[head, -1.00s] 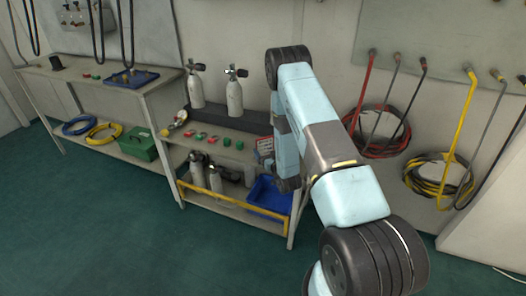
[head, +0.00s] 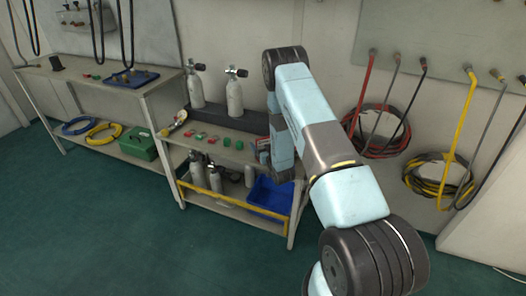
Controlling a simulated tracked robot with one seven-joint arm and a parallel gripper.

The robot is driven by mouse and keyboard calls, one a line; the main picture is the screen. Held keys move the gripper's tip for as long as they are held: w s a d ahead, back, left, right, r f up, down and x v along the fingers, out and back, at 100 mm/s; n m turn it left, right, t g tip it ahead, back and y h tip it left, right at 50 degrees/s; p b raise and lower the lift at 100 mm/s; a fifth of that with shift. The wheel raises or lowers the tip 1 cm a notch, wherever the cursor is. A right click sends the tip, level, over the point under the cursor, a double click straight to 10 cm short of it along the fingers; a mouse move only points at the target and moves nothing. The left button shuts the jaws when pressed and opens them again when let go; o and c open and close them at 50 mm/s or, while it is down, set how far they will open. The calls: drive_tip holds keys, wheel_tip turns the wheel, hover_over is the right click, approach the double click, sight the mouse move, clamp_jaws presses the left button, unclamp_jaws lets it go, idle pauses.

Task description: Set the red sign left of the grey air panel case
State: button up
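Small red pieces (head: 189,133) and green pieces (head: 201,136) lie in a row on the top of the middle bench (head: 240,156). They are too small to tell whether one is the red sign. I cannot make out a grey air panel case; my arm covers the right end of this bench. My arm reaches over from the lower right, and its far part hangs down at the bench's right end. My gripper's fingers are hidden or too dark to make out there.
Two grey cylinders (head: 235,97) stand at the bench's back. A blue bin (head: 270,194) and more cylinders are on its lower shelf behind a yellow rail. A left bench (head: 90,78) holds a blue tray (head: 133,77). Coiled hoses (head: 378,132) hang right. The floor in front is clear.

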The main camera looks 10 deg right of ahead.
sight(265, 142)
drive_tip(key=shift+c, duration=0.7)
drive_tip(key=shift+r, duration=0.15)
drive_tip(key=shift+r, duration=0.25)
wheel_tip(265, 142, up, 2)
drive_tip(key=shift+r, duration=0.1)
drive_tip(key=s+d+r+m+h, duration=0.1)
drive_tip(key=s+r+h, duration=0.1)
drive_tip(key=s+r, duration=0.7)
drive_tip(key=shift+s+d+m+h, duration=0.2)
drive_tip(key=shift+s+m+h, duration=0.2)
drive_tip(key=shift+s, duration=0.1)
